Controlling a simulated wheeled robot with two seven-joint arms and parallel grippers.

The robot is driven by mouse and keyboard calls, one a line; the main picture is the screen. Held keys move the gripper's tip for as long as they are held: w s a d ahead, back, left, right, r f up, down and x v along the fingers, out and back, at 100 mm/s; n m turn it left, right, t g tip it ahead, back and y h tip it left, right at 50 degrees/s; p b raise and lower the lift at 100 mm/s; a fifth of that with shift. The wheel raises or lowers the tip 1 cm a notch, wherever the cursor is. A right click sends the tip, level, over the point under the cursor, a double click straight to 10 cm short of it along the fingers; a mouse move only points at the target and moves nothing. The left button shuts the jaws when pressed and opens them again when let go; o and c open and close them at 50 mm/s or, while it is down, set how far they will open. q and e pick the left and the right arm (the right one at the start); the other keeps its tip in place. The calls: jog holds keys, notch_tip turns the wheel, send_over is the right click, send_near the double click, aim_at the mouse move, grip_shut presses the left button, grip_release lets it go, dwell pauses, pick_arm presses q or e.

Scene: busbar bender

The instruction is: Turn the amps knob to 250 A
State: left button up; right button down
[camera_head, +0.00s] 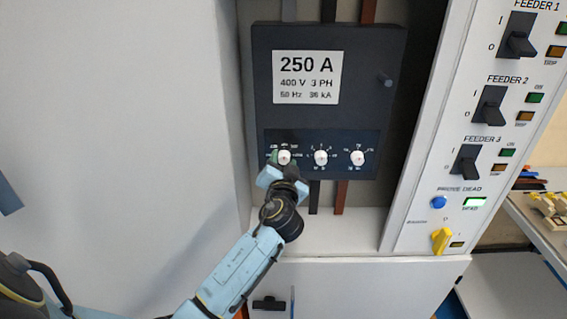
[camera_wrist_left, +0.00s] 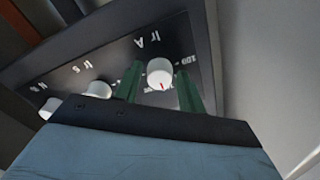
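The amps knob (camera_head: 284,157) is the leftmost of three white round knobs on the dark breaker's lower panel. In the left wrist view the panel appears upside down, and the knob (camera_wrist_left: 160,72) sits under the letters "Ir A" with a red mark at its lower edge. My left gripper (camera_head: 277,158) is at this knob. Its two green fingers (camera_wrist_left: 159,80) stand on either side of the knob, apart, with a slight gap seeming to show. Contact is unclear. The exact setting is too small to read. My right gripper is not in view.
The breaker's plate (camera_head: 307,77) reads 250 A. The middle knob (camera_head: 321,157) and right knob (camera_head: 358,158) are beside the amps knob. A white panel with feeder switches (camera_head: 491,106) and a yellow handle (camera_head: 440,241) stands at the right. A cabinet wall (camera_head: 130,120) is at the left.

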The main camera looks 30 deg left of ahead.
pick_arm(q)
jog(key=c, duration=0.7)
jog(key=shift+c, duration=0.2)
jog(key=shift+m, duration=0.3)
jog(key=m+p, duration=0.1)
jog(key=m, duration=0.2)
jog(key=shift+m+p, duration=0.3)
jog(key=shift+p, duration=0.05)
jog(key=m+p, duration=0.2)
jog(key=m, duration=0.2)
jog(key=shift+r, duration=0.1)
jog(key=m+p, duration=0.2)
jog(key=m, duration=0.3)
jog(key=m+p, duration=0.2)
jog(key=m, duration=0.2)
jog(key=shift+m+p, duration=0.3)
jog(key=shift+m, duration=0.1)
